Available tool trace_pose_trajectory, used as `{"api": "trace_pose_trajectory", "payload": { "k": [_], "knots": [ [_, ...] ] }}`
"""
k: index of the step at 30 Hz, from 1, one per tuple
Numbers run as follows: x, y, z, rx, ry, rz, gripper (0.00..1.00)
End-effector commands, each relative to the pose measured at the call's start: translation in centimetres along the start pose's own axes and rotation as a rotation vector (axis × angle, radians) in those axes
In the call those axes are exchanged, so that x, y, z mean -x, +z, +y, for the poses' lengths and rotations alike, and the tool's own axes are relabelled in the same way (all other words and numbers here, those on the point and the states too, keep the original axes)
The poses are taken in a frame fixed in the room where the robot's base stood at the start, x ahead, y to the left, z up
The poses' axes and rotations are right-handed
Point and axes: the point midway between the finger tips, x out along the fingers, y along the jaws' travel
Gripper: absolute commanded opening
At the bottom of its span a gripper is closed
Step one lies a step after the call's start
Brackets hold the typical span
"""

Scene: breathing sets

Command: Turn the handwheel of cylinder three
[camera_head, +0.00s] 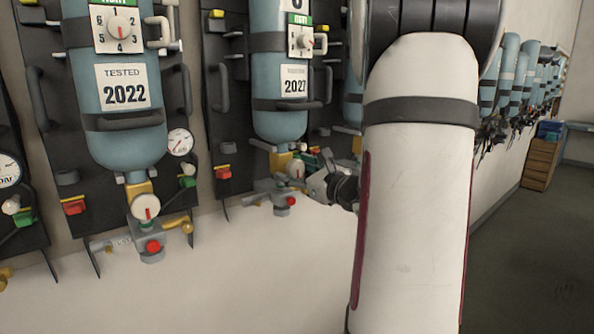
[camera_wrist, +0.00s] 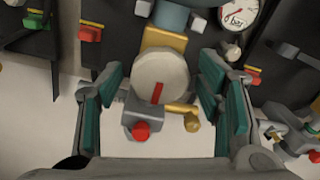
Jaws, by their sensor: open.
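In the wrist view a pale round handwheel (camera_wrist: 162,75) with a red mark sits below a yellow fitting, under a blue cylinder. My gripper (camera_wrist: 162,70) is open, with its teal-padded fingers on either side of the handwheel; I see gaps at both sides. In the head view my gripper (camera_head: 316,180) is beside the handwheel (camera_head: 296,169) at the foot of the blue cylinder (camera_head: 279,115) with the tested label, apparently 2027. My gripper and arm partly hide that area. I cannot read a number naming cylinder three.
A red knob (camera_wrist: 141,130) and a brass outlet (camera_wrist: 191,121) sit just below the handwheel. A pressure gauge (camera_wrist: 237,13) is at upper right. Another set with a cylinder (camera_head: 126,130) marked 2022 is at left. Floor (camera_head: 535,240) is clear at right.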

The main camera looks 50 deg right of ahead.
Motion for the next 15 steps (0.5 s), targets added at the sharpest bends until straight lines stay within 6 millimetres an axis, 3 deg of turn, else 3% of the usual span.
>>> {"api": "trace_pose_trajectory", "payload": {
  "k": [8, 15],
  "knots": [
    [-0.18, -0.01, 0.0, 0.0, 0.0, 0.0, 0.6],
    [-0.16, -0.01, 0.0, 0.0, 0.0, 0.0, 0.12]
  ]
}}
